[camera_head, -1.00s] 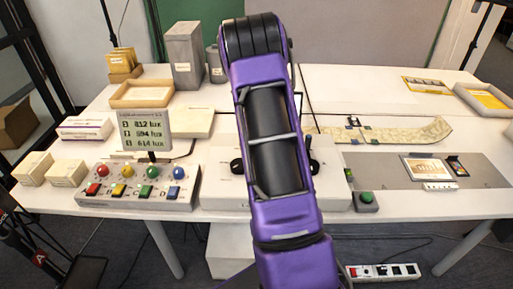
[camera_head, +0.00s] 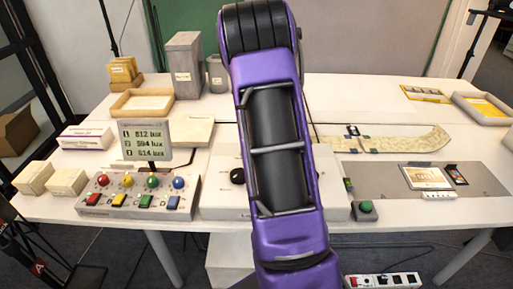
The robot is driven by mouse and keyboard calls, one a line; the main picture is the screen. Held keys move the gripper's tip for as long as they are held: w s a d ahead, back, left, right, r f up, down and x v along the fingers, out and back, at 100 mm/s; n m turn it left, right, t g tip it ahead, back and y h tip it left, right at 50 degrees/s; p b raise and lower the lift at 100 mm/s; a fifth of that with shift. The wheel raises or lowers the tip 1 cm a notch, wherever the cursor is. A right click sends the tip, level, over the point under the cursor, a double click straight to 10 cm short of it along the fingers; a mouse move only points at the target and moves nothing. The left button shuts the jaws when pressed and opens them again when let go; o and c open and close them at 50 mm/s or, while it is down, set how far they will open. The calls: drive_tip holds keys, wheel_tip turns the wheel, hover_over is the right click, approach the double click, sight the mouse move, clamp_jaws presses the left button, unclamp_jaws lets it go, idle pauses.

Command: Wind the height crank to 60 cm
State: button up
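No height crank can be made out for certain. A white box unit (camera_head: 222,190) sits at the middle of the table's front, with a black knob (camera_head: 237,176) on its left part. My purple arm crosses in front of this unit and hides much of it. My gripper is not visible. A small display (camera_head: 347,184) and a green button (camera_head: 365,208) sit at the unit's right side. No height reading in cm is legible.
A console (camera_head: 138,194) with coloured knobs and buttons stands at left, below a lux display (camera_head: 145,140). Grey boxes (camera_head: 185,65), a wooden tray (camera_head: 142,102) and small cartons (camera_head: 68,181) stand around it. A paper strip (camera_head: 395,141) and grey mat (camera_head: 385,181) lie at right.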

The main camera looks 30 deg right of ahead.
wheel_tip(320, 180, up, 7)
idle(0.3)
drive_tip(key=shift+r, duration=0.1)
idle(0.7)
